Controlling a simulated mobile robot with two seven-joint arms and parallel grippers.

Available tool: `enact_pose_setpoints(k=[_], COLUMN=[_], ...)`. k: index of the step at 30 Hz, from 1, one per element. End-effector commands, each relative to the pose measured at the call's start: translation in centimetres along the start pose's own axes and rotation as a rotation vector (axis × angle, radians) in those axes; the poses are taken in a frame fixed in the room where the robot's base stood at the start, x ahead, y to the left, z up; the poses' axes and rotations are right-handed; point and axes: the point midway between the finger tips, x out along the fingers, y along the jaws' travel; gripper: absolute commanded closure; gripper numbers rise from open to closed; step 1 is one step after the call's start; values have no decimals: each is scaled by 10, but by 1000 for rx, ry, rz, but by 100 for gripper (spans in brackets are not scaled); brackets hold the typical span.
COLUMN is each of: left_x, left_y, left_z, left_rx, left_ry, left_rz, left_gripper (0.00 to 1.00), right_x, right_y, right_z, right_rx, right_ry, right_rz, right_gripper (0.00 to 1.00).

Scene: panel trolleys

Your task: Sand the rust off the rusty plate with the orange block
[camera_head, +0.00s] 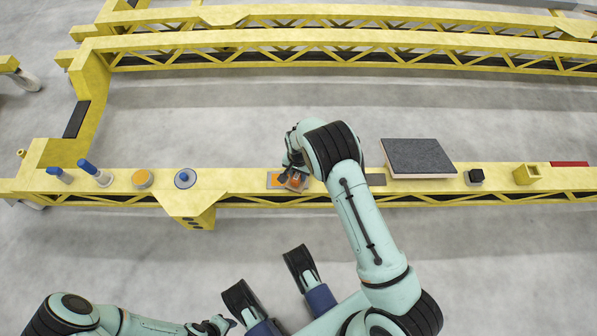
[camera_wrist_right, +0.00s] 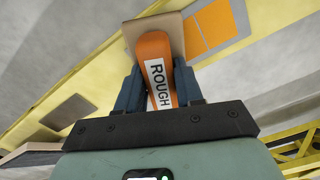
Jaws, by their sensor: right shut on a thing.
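My right gripper (camera_head: 291,172) is shut on the orange block (camera_wrist_right: 152,48), which is labelled ROUGH and has a tan pad at its far end. The block (camera_head: 296,182) shows only partly in the head view. It is at the right side of the rusty plate (camera_head: 274,180), a flat grey plate with orange patches on the yellow beam. In the right wrist view the plate (camera_wrist_right: 214,23) lies just right of the pad. I cannot tell whether the pad touches it. My left gripper (camera_head: 215,325) is low in the head view, away from the beam; its jaws are unclear.
The yellow beam (camera_head: 240,184) carries blue-handled tools (camera_head: 93,172), an orange disc (camera_head: 142,178) and a grey disc with a blue centre (camera_head: 185,178) at left. At right are a bare grey plate (camera_head: 375,179), a dark panel (camera_head: 418,157) and a black knob (camera_head: 475,176).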

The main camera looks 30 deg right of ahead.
Motion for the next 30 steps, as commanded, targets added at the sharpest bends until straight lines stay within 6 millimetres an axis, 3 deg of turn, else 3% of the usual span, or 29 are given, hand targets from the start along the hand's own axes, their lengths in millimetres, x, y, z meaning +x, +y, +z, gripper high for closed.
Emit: enact_pose_setpoints(k=[14, 30], left_x=[5, 7], left_y=[0, 0], left_z=[-2, -3], left_rx=[1, 1], left_ry=[2, 2], left_rz=[1, 1], left_gripper=[57, 57], right_x=[10, 7], right_y=[-2, -51], right_z=[1, 21], right_rx=[-1, -2], right_ry=[0, 1], right_rz=[-1, -1], right_gripper=[100, 100])
